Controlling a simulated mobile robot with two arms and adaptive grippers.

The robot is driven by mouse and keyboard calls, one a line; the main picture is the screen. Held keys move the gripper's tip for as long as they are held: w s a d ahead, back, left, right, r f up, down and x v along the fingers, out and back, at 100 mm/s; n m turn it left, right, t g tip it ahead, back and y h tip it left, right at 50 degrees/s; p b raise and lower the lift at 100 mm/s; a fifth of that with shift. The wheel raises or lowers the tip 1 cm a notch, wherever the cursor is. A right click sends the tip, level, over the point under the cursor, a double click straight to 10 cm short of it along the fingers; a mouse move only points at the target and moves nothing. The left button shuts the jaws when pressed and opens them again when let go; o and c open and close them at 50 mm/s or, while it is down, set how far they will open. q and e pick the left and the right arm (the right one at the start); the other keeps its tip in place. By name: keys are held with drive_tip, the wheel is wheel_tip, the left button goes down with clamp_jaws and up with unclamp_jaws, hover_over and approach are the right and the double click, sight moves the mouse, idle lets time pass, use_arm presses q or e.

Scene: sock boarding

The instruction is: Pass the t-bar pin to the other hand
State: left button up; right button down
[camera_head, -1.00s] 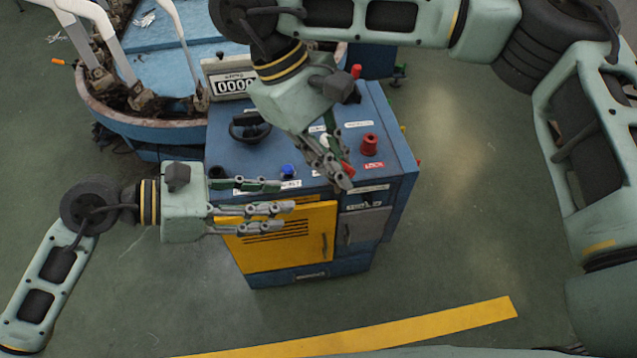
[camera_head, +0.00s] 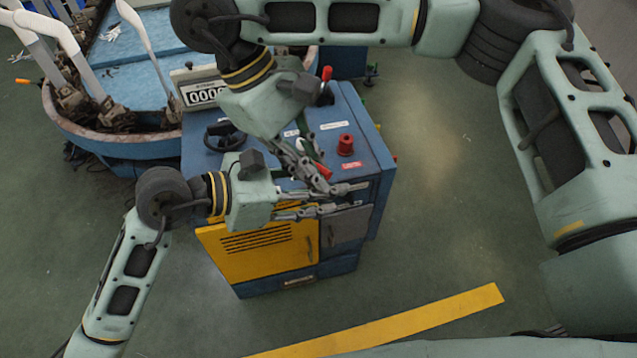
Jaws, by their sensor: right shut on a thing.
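My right gripper (camera_head: 318,180) reaches down from the top over the blue console. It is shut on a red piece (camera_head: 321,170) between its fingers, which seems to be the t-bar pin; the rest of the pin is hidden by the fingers. My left gripper (camera_head: 352,198) comes in from the left, just below the right one. Its fingers point right with a gap between them, so it looks open. Its fingers overlap the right fingertips in this view; I cannot tell whether they touch or whether the pin lies between them.
The blue console (camera_head: 372,125) with a red knob (camera_head: 346,146), a counter (camera_head: 204,95) and a yellow door (camera_head: 262,247) is under both grippers. A round machine (camera_head: 90,128) with white leg forms (camera_head: 140,35) stands at the upper left. Floor is clear at right.

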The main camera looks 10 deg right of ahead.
use_arm(q)
drive_tip(key=shift+c, duration=0.4)
clamp_jaws()
idle(0.4)
use_arm(e)
drive_tip(key=c, duration=1.7)
unclamp_jaws()
